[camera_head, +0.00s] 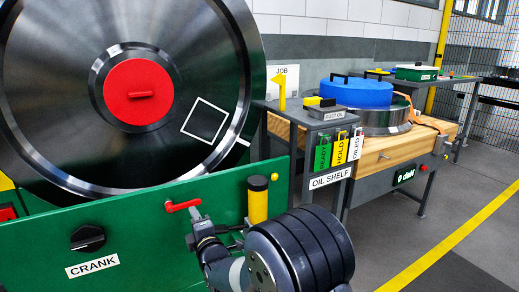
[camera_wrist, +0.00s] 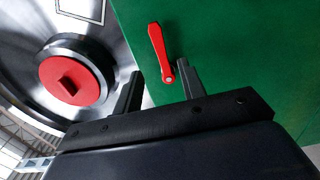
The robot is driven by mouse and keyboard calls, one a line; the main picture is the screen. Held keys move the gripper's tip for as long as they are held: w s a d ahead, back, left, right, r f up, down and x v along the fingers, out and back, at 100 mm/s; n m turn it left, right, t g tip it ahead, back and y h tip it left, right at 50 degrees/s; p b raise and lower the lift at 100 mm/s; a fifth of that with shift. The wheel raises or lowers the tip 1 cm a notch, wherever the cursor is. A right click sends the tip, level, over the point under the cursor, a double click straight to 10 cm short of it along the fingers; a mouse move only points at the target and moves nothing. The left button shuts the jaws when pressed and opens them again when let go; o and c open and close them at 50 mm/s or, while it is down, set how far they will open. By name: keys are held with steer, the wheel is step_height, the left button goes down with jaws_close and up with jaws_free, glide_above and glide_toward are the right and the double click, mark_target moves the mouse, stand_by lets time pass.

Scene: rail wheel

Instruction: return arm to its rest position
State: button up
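My gripper (camera_wrist: 160,67) is open, with its two dark fingers apart in the wrist view. A red lever (camera_wrist: 158,50) on the green panel (camera_wrist: 230,60) shows between and beyond the fingertips. I cannot tell whether a finger touches it. In the head view my gripper (camera_head: 196,213) is close to the red lever (camera_head: 183,206), in front of the green panel (camera_head: 150,240). My arm reaches there from the lower right, and its dark rounded joint covers part of the view.
The large steel wheel (camera_head: 60,110) with its red hub cap (camera_head: 138,92) stands behind the panel. A yellow cylinder (camera_head: 258,199) is close right of my gripper. The oil shelf (camera_head: 325,155) and wooden bench (camera_head: 375,157) stand right. Floor (camera_head: 440,215) at right is clear.

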mark_target(187, 207)
steer(key=b+x, duration=0.1)
steer(key=x, duration=0.8)
steer(key=shift+w+b, duration=0.15)
steer(key=shift+b, duration=0.15)
steer(key=p+v, duration=0.2)
steer(key=v, duration=0.8)
steer(key=b+x, duration=0.2)
steer(key=x, duration=0.7)
steer(key=shift+w+a+f, duration=0.1)
steer(key=shift+w+a, duration=0.05)
steer(key=shift+w, duration=0.05)
steer(key=shift+w+a+f, duration=0.1)
steer(key=shift+w+a, duration=0.05)
steer(key=shift+w, duration=0.1)
steer(key=shift+s+f+m, duration=0.1)
steer(key=shift+f+m, duration=0.1)
steer(key=shift+m, duration=0.45)
steer(key=shift+f+m, duration=0.25)
steer(key=shift+m, duration=0.4)
